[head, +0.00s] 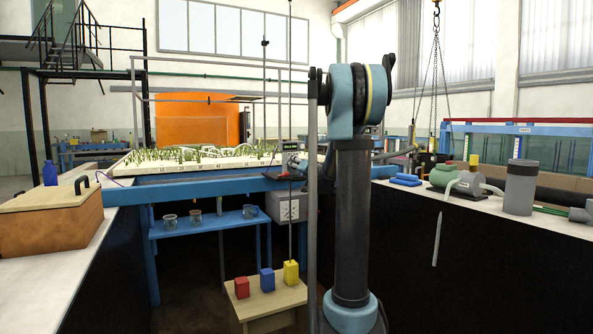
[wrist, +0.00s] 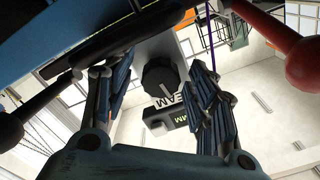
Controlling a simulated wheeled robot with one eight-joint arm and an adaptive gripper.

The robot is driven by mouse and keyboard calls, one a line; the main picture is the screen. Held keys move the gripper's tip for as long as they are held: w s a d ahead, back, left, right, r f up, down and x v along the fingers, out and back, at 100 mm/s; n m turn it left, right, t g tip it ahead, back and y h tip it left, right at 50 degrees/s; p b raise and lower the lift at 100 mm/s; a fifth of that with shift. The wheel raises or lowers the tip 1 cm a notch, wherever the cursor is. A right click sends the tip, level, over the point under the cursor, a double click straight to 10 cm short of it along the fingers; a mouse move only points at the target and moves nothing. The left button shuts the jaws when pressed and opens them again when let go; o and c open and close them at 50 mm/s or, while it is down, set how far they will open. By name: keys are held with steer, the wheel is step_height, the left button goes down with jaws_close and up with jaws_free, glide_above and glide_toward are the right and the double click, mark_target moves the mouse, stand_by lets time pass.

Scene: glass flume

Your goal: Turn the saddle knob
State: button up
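A dark, ridged round knob (wrist: 160,76) sits on a grey housing in the wrist view, beside a white label partly reading "EAM"; I take it as the saddle knob. My gripper (wrist: 151,80) is open, with one finger on each side of the knob in the picture. Gaps show between the fingers and the knob; I cannot tell its depth between them. In the head view a small grey saddle unit (head: 292,160) stands at the blue flume's near edge, left of my arm. The knob cannot be made out there, and my gripper is hidden.
A red ball-ended lever (wrist: 305,64) and a black ball-ended lever (wrist: 9,130) flank my gripper. A thin vertical rod (head: 290,110) stands by the saddle. A low stool (head: 265,303) with red, blue and yellow blocks stands below. A wooden box (head: 50,222) is left.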

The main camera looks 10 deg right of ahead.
steer(key=c, duration=0.9)
steer(key=o, duration=1.1)
steer(key=shift+c, duration=0.2)
steer(key=shift+s, duration=0.1)
steer(key=v, duration=1.1)
steer(key=shift+s+d, duration=0.2)
steer(key=shift+s, duration=0.1)
